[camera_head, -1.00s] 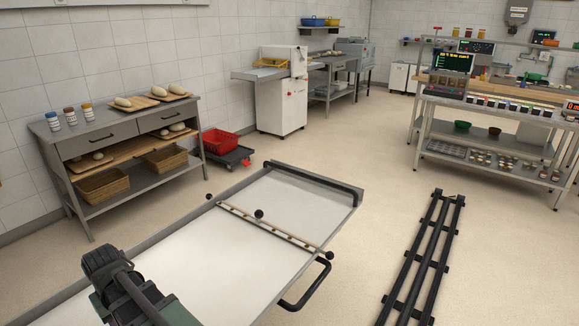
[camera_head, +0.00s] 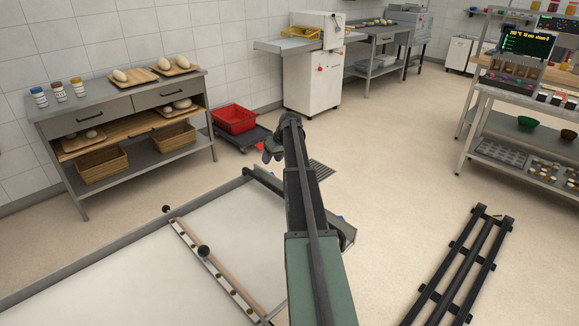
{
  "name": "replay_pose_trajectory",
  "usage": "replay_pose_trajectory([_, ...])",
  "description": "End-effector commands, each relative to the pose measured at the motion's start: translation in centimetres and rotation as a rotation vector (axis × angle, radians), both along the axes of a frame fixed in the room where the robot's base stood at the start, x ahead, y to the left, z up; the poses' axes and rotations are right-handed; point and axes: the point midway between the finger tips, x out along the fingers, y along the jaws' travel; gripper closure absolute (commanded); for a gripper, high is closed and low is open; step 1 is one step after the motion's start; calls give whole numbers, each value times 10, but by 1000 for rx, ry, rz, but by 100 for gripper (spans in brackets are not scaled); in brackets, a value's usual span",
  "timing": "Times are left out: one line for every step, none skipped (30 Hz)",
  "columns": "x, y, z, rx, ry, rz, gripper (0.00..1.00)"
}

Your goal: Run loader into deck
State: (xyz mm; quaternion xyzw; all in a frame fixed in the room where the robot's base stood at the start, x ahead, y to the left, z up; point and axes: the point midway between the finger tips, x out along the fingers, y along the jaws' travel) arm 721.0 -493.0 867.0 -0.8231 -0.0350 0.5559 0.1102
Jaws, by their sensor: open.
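The loader (camera_head: 130,276) is a long, low frame with a pale, flat bed, running from the lower left to the middle of the head view. A thin crossbar (camera_head: 217,277) with a row of small studs and dark round knobs lies across the bed. My arm reaches up through the middle of the view and covers part of the loader's far right end. The black side handle is not visible behind my arm. No deck opening is visible.
A dark floor rail set (camera_head: 466,262) lies at the right. A steel table (camera_head: 120,120) with dough loaves and baskets stands left. A red crate (camera_head: 234,119) sits on a low dolly (camera_head: 256,133). A white machine (camera_head: 312,80) and shelving (camera_head: 482,100) stand behind. Floor between is clear.

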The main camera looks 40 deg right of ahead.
Motion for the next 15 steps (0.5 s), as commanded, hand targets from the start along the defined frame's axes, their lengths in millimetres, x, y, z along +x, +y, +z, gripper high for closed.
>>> replay_pose_trajectory([1, 2, 0, -12, -12, 28, 49])
replay_pose_trajectory([0, 2, 0, -18, -15, 40, 49])
replay_pose_trajectory([0, 2, 0, -23, -17, 50, 49])
replay_pose_trajectory([0, 2, 0, -25, -18, 53, 49])
replay_pose_trajectory([0, 2, 0, -25, -18, 54, 49])
replay_pose_trajectory([0, 2, -1, -25, -18, 53, 49])
replay_pose_trajectory([1, 2, -3, -24, -17, 53, 49])
replay_pose_trajectory([2, 2, -5, -24, -17, 53, 49])
replay_pose_trajectory([3, 3, -10, -24, -17, 53, 49])
replay_pose_trajectory([4, 3, -14, -24, -16, 52, 49])
replay_pose_trajectory([6, 4, -19, -24, -16, 52, 49])
replay_pose_trajectory([8, 5, -27, -24, -16, 52, 49])
replay_pose_trajectory([11, 6, -33, -24, -16, 52, 49])
replay_pose_trajectory([13, 7, -40, -24, -16, 52, 49])
replay_pose_trajectory([17, 9, -49, -24, -16, 52, 49])
